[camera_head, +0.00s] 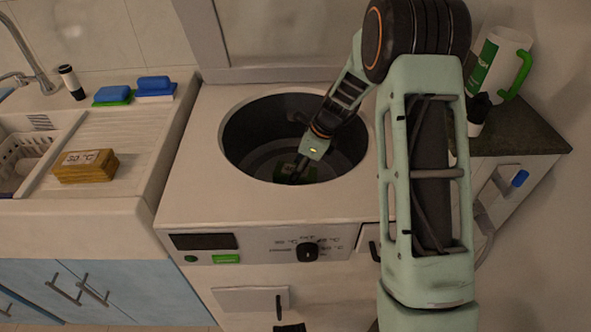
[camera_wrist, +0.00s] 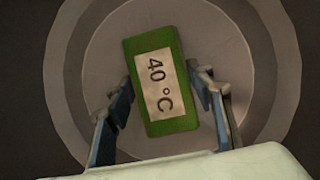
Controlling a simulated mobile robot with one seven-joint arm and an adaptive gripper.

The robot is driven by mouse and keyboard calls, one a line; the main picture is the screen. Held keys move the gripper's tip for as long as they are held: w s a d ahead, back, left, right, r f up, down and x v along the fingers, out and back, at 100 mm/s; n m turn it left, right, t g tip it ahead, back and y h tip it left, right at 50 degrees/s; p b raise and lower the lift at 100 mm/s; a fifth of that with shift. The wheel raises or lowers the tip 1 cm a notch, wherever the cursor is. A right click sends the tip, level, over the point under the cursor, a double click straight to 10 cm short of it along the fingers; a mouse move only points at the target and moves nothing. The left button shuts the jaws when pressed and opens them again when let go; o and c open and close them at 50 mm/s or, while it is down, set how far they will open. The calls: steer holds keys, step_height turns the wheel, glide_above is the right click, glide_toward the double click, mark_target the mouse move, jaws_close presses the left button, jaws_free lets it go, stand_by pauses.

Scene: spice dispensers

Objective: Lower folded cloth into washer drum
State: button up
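The folded cloth is a green block with a white "40 °C" label; in the wrist view the green cloth (camera_wrist: 180,58) lies between my fingertips. My gripper (camera_wrist: 160,78) appears shut on it, one finger against each long side. In the head view my gripper (camera_head: 298,169) points down inside the round opening of the washer drum (camera_head: 262,125). The green cloth (camera_head: 283,171) is dark and partly hidden there, near the front of the opening. The drum's grey rings (camera_wrist: 255,60) surround the cloth in the wrist view. I cannot tell whether the cloth touches the drum floor.
A yellow-brown folded cloth (camera_head: 86,167) labelled "30 °C" lies on the sink drainboard (camera_head: 140,135) at left. Blue and green sponges (camera_head: 154,86) sit behind it. A white jug with a green handle (camera_head: 500,62) stands on the right counter. The washer's control panel (camera_head: 262,243) faces front.

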steer(key=o, duration=0.4)
steer(key=shift+c, duration=0.2)
steer(key=v, duration=1.2)
steer(key=shift+s, duration=0.1)
